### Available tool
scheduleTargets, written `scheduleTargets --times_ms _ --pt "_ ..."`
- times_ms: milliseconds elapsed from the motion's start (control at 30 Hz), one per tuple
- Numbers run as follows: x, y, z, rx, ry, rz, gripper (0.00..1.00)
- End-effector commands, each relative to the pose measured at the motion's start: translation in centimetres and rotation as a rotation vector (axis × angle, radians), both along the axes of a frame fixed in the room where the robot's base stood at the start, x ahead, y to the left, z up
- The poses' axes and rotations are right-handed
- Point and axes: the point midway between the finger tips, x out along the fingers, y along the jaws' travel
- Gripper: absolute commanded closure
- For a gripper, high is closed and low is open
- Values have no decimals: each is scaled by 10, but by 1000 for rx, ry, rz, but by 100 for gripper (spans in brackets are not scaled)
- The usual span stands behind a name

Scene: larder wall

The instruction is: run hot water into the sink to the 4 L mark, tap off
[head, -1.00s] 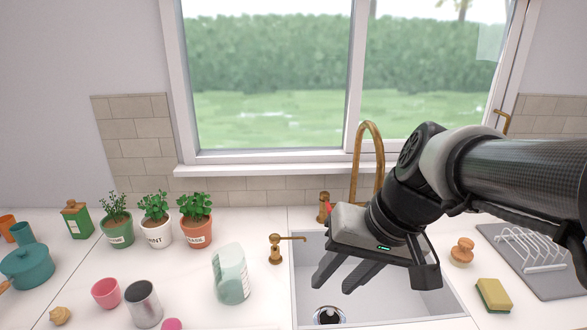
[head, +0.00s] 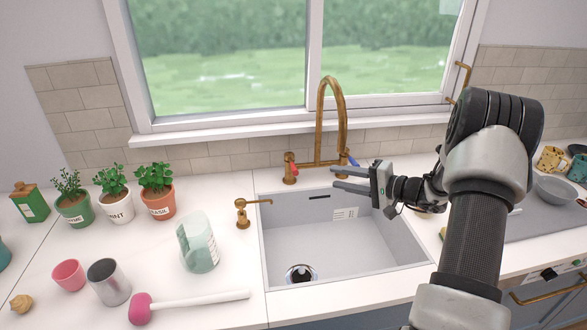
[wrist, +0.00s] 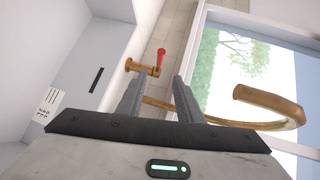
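The sink (head: 285,249) is a pale basin, and I see no water in it. Its round drain (head: 301,273) shows a dark centre and shiny ring. Level markings (head: 345,213) are on the back wall, too small to read. The brass tap (head: 341,112) arches behind the sink, with no stream visible. Its hot handle (head: 293,167) is red, at the left; its blue cold handle (head: 350,158) is at the right. My gripper (head: 334,179) is open and empty above the sink's back, right of the red handle. The wrist view shows that handle (wrist: 160,57) beyond my fingertips, apart from them.
A brass soap dispenser (head: 242,214) stands left of the sink. Potted herbs (head: 115,205), a clear jug (head: 198,246), a grey tin (head: 109,284), a pink cup (head: 68,275) and a pink-headed tool (head: 190,303) occupy the left counter. The window (head: 230,70) is behind.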

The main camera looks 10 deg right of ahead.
Motion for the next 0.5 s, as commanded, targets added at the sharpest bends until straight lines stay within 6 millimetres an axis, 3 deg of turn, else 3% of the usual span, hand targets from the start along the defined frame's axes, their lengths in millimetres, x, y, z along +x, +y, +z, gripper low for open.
scheduleTargets --times_ms 167,500 --pt "16 18 -4 1 0 6 67" --pt "68 69 -20 1 1 7 67"
